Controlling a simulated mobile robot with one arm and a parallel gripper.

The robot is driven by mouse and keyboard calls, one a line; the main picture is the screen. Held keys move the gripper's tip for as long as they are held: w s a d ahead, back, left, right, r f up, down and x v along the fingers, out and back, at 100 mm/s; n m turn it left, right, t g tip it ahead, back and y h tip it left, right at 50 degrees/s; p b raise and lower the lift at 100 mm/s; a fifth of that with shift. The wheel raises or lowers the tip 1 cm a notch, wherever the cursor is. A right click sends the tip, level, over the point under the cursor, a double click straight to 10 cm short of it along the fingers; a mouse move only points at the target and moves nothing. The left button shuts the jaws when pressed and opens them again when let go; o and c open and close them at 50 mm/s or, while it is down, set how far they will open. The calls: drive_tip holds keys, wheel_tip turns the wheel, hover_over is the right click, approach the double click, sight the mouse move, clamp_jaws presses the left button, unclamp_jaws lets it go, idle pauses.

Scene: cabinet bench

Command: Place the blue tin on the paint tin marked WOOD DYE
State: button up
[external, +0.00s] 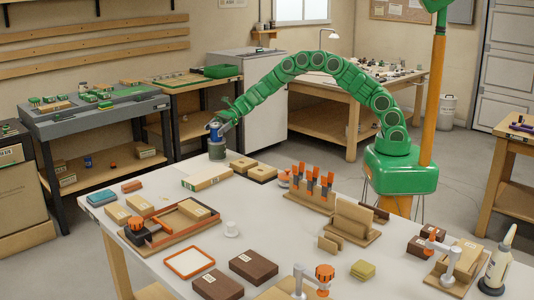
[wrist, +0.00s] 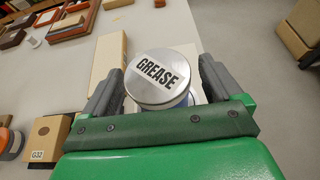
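The blue tin (external: 214,127) has a silver lid marked GREASE, seen in the wrist view (wrist: 157,78). In the external view it is right above a grey paint tin (external: 217,151) at the table's far left corner and seems to rest on it. The paint tin's marking is too small to read. My gripper (wrist: 163,72) has its fingers on both sides of the blue tin. A pale gap shows between the lid and the right finger, so the fingers look open around it. The left finger is very close to the lid; contact there is unclear.
A long pale box (external: 206,178) lies close beside the paint tin, with wooden blocks (external: 243,165) to its right. A clamp rack with orange handles (external: 312,183) and a sorting tray (external: 165,230) stand farther off. The table's edge is close to the tins.

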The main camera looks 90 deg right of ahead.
drive_tip(key=shift+d+r, duration=0.1)
drive_tip(key=shift+r, duration=0.1)
drive_tip(key=v, duration=1.1)
drive_tip(key=shift+s+d, duration=0.3)
drive_tip(key=shift+s, duration=0.05)
